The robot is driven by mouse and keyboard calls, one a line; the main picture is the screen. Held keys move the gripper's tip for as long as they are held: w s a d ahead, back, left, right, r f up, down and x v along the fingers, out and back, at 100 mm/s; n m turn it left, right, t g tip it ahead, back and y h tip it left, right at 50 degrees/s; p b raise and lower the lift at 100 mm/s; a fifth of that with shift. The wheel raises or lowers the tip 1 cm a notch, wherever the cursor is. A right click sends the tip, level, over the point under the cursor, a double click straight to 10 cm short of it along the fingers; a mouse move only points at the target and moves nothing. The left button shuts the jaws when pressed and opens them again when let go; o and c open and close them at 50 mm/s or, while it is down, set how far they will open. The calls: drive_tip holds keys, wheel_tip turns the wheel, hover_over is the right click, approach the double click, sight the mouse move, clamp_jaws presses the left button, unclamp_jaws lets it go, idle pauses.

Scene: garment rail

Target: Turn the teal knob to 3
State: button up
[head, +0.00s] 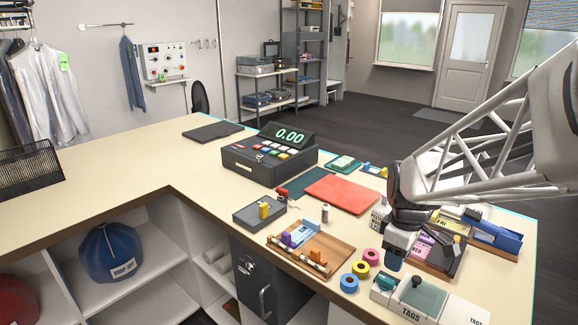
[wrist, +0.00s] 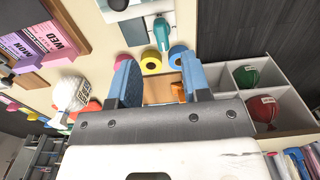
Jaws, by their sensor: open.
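A teal knob-like part (head: 386,282) stands on a pale unit at the counter's front right; I cannot make out a dial or the number 3. A teal part also shows in the wrist view (wrist: 161,34), beyond my fingertips, at the top. My gripper (head: 393,260) points down over the counter, just behind the teal part in the head view. In the wrist view my gripper's blue fingers (wrist: 160,84) are apart, with nothing held between them. A wall panel (head: 165,61) at the far left carries small controls, too small to tell apart.
Pink, yellow and blue tape rolls (head: 361,268) lie left of the gripper. A wooden tray (head: 335,253) sits further left. A day-labelled tag rack (head: 440,255) and a spray bottle (head: 379,217) crowd the gripper. A cash register (head: 270,158) stands behind; the left counter is mostly clear.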

sight(391, 281)
drive_tip(key=shift+f, duration=0.15)
drive_tip(key=shift+f, duration=3.75)
drive_tip(key=shift+c, duration=0.2)
clamp_jaws()
